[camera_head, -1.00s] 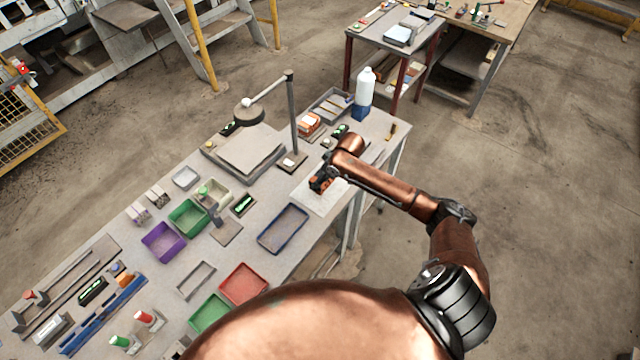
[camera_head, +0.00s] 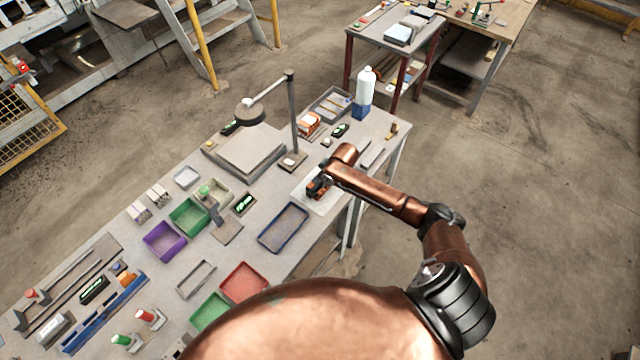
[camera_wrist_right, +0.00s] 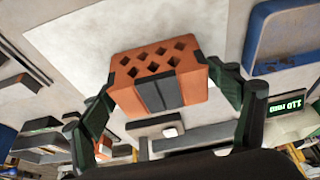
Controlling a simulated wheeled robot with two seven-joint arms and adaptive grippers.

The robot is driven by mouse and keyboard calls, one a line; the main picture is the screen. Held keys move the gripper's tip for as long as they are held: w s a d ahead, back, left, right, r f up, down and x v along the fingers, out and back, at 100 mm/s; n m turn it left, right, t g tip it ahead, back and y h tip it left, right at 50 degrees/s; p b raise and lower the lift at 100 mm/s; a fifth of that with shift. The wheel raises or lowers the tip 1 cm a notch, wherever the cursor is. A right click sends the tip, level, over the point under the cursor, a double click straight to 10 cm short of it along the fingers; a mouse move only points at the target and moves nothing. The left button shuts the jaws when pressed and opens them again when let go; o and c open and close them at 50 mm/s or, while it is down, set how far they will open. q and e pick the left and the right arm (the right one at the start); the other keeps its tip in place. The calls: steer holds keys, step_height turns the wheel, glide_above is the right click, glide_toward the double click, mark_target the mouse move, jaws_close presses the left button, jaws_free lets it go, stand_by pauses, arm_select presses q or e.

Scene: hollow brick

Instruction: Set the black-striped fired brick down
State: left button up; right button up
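My right gripper (camera_head: 317,190) is low over the white sheet (camera_head: 333,203) near the table's front edge. In the right wrist view its two dark fingers (camera_wrist_right: 160,78) are closed on opposite sides of an orange-red fired brick (camera_wrist_right: 157,77). The brick has diamond-shaped holes in its upper face and black stripes on its side. It sits level between the fingers, with the pale sheet behind it. I cannot tell whether its underside touches the sheet. In the head view my gripper mostly hides the brick. My left gripper is not in view.
A blue-rimmed tray (camera_head: 283,228) lies to the left of the sheet. A lamp-like post (camera_head: 294,120) stands behind it, and a white bottle (camera_head: 365,85) at the far end. Several coloured bins fill the left side.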

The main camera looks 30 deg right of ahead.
steer(key=shift+o, duration=0.6)
steer(key=shift+r, duration=0.2)
steer(key=v, duration=1.1)
steer(key=shift+s+r, duration=0.25)
steer(key=shift+r, duration=0.1)
